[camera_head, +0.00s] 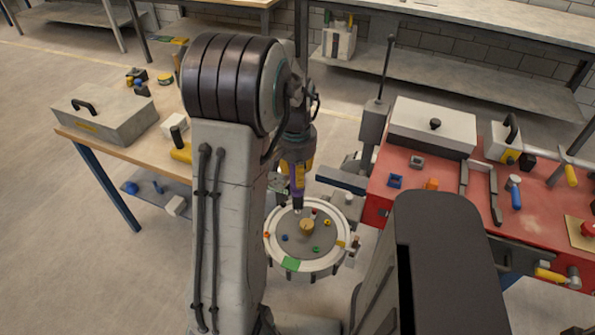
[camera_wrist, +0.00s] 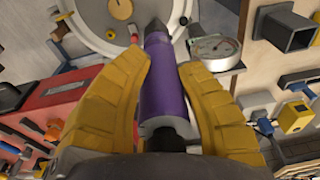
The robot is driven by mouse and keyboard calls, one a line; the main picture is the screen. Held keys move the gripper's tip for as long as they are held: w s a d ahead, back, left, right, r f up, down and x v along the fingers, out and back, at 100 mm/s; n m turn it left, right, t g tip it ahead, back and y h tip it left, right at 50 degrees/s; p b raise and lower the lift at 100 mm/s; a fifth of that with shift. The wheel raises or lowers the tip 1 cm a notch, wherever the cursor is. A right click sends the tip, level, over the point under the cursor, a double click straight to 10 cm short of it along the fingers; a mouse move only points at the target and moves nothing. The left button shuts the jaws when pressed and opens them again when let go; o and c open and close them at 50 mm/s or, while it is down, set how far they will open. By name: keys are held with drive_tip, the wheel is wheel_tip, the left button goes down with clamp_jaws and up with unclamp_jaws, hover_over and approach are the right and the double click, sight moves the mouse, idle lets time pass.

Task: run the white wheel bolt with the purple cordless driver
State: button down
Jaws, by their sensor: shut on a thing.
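My gripper (camera_head: 298,168) is shut on the purple cordless driver (camera_head: 297,188), and its yellow fingers sit on both sides of the purple body (camera_wrist: 165,85) in the wrist view. The driver points down over the round grey wheel (camera_head: 298,258) with a pale rim. Its tip is close to the far part of the wheel's face, beyond the tan centre hub (camera_head: 307,227). Coloured bolts show on the face, among them a blue one (camera_head: 285,238) and a green one (camera_head: 316,249). I cannot pick out the white bolt near the tip, nor tell whether the tip touches it.
A red bench (camera_head: 440,205) on the right holds a grey box (camera_head: 433,128), a blue-handled tool (camera_head: 515,193) and small blocks. A wooden table (camera_head: 150,150) on the left carries a grey case (camera_head: 105,117). A round gauge (camera_wrist: 213,47) stands beside the wheel.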

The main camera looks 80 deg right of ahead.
drive_tip(key=shift+f+b, duration=0.35)
drive_tip(key=shift+b, duration=0.05)
idle(0.9)
drive_tip(key=shift+r, duration=0.15)
drive_tip(key=shift+r+p, duration=2.4)
drive_tip(key=shift+r, duration=0.55)
